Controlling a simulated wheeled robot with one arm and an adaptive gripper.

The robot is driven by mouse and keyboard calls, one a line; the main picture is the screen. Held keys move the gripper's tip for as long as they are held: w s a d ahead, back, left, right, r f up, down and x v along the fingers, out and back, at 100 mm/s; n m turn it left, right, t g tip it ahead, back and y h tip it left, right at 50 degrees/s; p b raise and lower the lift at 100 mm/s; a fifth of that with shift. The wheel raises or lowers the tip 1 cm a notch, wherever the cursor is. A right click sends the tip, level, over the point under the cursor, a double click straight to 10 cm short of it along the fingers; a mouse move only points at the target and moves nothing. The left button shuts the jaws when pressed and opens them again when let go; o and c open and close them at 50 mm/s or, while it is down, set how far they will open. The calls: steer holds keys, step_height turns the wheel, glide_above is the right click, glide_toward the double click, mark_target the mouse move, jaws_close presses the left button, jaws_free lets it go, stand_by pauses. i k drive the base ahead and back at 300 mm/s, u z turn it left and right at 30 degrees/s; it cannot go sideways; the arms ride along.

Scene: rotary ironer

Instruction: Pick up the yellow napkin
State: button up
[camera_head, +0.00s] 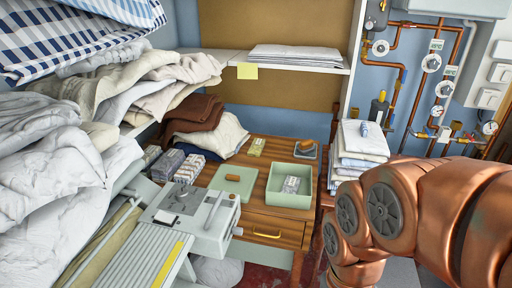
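No item is clearly a yellow napkin. A small flat pale-yellow square (247,71) hangs at the front edge of the white shelf, and I cannot tell whether it is cloth or paper. A small yellowish packet (257,147) lies on the back of the wooden table. My copper-coloured arm fills the lower right, apart from both. My gripper is not in view.
The wooden table (268,196) holds a green box (297,203), its lid-like green tray (232,182) and several small packs. A grey-white ironer (200,222) stands in front. Laundry piles (40,165) crowd the left. A folded white stack (362,142) and copper pipes (394,65) are right.

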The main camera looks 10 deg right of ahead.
mark_target(257, 147)
steer(key=z, duration=1.25)
steer(key=i, duration=1.5)
steer(key=u, duration=3.35)
